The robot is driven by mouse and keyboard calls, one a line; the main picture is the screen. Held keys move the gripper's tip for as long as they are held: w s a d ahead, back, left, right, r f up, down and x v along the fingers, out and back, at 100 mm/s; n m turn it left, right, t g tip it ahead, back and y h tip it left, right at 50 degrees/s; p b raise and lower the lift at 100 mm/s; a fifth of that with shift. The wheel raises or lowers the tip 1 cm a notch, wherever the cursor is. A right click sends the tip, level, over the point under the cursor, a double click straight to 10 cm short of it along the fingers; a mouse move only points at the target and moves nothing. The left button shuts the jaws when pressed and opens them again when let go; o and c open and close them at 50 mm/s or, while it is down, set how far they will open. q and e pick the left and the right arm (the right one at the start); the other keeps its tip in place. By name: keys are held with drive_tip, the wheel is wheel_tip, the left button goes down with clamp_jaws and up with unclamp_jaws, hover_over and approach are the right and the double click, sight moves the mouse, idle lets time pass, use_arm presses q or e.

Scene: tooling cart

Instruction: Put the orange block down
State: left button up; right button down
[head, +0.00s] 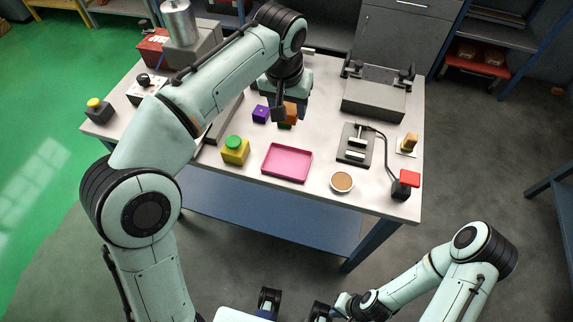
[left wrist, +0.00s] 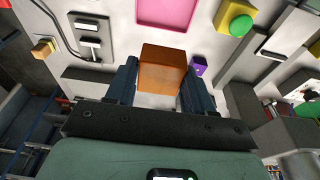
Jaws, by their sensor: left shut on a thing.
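My left gripper (head: 284,110) is over the back middle of the table, shut on the orange block (head: 291,110). In the left wrist view the orange block (left wrist: 162,72) sits between the two dark fingers.
A pink tray (head: 287,178) lies in front, with a yellow block with green button (head: 235,150) on its left and a round cup (head: 342,182) on its right. A switch plate (head: 355,157) and a grey fixture (head: 374,101) stand right. Some table is bare around the tray.

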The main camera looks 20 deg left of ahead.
sight(288, 161)
use_arm(q)
drive_tip(key=shift+a+f, duration=0.15)
drive_tip(key=shift+f, duration=0.15)
drive_tip(key=shift+c, duration=0.2)
drive_tip(key=s+b+x, duration=0.1)
drive_tip(key=x, duration=0.3)
drive_tip(key=b+x, duration=0.1)
drive_tip(key=x, duration=0.4)
drive_tip(key=s+b+x, duration=0.1)
drive_tip(key=x, duration=0.3)
drive_tip(key=shift+s+a+f, duration=0.15)
drive_tip(key=shift+s+f, duration=0.1)
drive_tip(key=shift+f, duration=0.25)
drive_tip(key=shift+c, duration=1.3)
drive_tip(key=shift+s+b+x, duration=0.2)
drive_tip(key=shift+x, duration=0.65)
drive_tip(key=shift+s+b+x, duration=0.15)
drive_tip(key=shift+b+x, duration=0.05)
drive_tip(key=shift+x, duration=0.65)
drive_tip(key=shift+s+b+x, duration=0.2)
drive_tip(key=shift+x, duration=0.7)
drive_tip(key=o, duration=1.4)
drive_tip(key=shift+f, duration=0.15)
drive_tip(key=shift+o, duration=0.2)
drive_tip(key=p+v, duration=0.1)
drive_tip(key=v, duration=1.1)
drive_tip(key=shift+p, duration=0.35)
